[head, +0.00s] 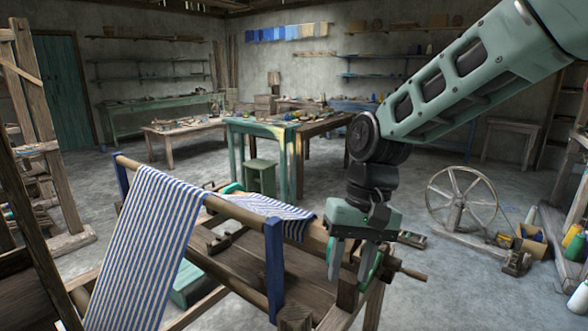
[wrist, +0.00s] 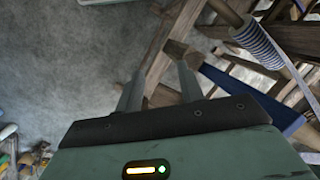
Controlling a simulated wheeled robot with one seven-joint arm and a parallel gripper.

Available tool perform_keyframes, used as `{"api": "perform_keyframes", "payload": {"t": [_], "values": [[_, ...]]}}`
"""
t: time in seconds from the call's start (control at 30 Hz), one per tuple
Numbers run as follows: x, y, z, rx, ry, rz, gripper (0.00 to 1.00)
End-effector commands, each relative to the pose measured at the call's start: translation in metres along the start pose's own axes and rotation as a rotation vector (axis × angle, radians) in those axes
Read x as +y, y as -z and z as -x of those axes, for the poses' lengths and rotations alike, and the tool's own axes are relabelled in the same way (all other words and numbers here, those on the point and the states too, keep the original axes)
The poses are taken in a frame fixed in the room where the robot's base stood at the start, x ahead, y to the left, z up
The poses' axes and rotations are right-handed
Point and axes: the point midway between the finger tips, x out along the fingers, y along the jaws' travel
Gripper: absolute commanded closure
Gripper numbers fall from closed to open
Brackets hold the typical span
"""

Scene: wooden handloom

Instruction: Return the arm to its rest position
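My arm (head: 455,80) reaches in from the upper right in the head view and bends down at a dark joint. My gripper (head: 352,262) points down at the right end of the wooden handloom (head: 250,262), in front of its frame in the picture. Its two fingers are apart, with nothing seen held between them. In the wrist view the fingers of my gripper (wrist: 160,82) are also spread, over floor and a loom beam. I cannot tell whether they touch the loom.
Blue-and-white striped cloth (head: 148,245) hangs over the loom's front roller. A wooden crank handle (head: 410,272) sticks out just right of my gripper. A spoked wheel (head: 461,200) stands further right. A green table (head: 262,130) is behind. Floor between loom and wheel is mostly clear.

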Motion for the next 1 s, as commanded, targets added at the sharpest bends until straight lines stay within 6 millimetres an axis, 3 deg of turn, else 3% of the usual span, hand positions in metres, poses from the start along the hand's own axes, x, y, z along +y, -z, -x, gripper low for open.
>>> {"api": "perform_keyframes", "payload": {"t": [0.03, 0.2, 0.4, 0.6, 1.0], "values": [[-0.004, -0.026, -0.002, 0.012, -0.016, 0.062, 0.62], [-0.003, -0.101, -0.017, 0.058, -0.075, 0.264, 0.62], [0.016, -0.167, -0.037, 0.100, -0.146, 0.454, 0.62], [0.029, -0.192, -0.047, 0.119, -0.180, 0.536, 0.62], [0.030, -0.193, -0.047, 0.120, -0.182, 0.540, 0.62]]}}
